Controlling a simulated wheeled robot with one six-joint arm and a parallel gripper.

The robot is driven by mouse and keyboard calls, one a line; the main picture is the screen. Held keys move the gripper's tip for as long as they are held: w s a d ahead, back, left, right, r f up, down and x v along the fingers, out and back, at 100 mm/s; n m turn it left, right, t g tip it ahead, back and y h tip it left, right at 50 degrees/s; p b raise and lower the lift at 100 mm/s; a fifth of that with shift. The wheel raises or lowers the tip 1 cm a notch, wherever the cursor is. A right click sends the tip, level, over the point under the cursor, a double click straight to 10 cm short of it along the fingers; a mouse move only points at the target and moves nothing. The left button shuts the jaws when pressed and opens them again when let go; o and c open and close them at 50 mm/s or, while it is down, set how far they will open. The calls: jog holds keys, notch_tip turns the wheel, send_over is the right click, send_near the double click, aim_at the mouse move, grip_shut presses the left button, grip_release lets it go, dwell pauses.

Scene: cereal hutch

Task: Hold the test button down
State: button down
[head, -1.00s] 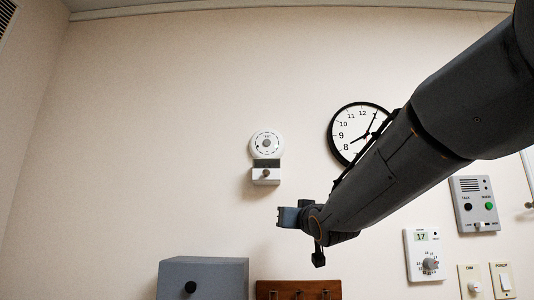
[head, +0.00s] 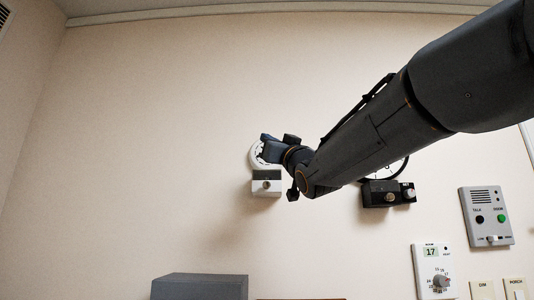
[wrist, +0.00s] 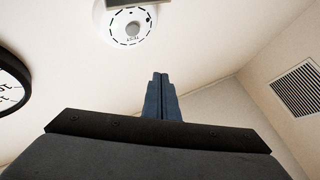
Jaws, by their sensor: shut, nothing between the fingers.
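A round white device (head: 254,158) with markings around its face is on the wall. In the head view my gripper (head: 267,146) overlaps it and hides its centre. In the wrist view the device (wrist: 112,26) is whole except at its top edge, and its grey centre button (wrist: 133,29) with TEST lettering is clear. My gripper (wrist: 160,76) is shut and empty, its fingertips below and right of the button in that view. The fingertips look apart from the button; the exact distance cannot be told.
A white box with a knob (head: 266,183) sits just under the device. A clock (head: 398,168) is mostly behind my arm, with a black box (head: 376,195) below it. An intercom (head: 487,217) and a thermostat (head: 428,267) are right. A grey cabinet (head: 200,287) is low left. The upper left wall is bare.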

jog(key=w+p, duration=0.3)
jog(key=w, duration=0.5)
jog(key=shift+w+d, duration=0.15)
jog(key=shift+w, duration=0.25)
dwell(1.8)
jog(key=shift+w, duration=0.4)
jog(key=shift+w, duration=0.4)
dwell(1.5)
jog(key=shift+s, duration=0.15)
jog(key=shift+s+b, duration=0.5)
jog(key=shift+s, duration=0.15)
jog(key=shift+s, duration=0.15)
jog(key=shift+s+b, duration=1.45)
jog(key=shift+s, duration=0.95)
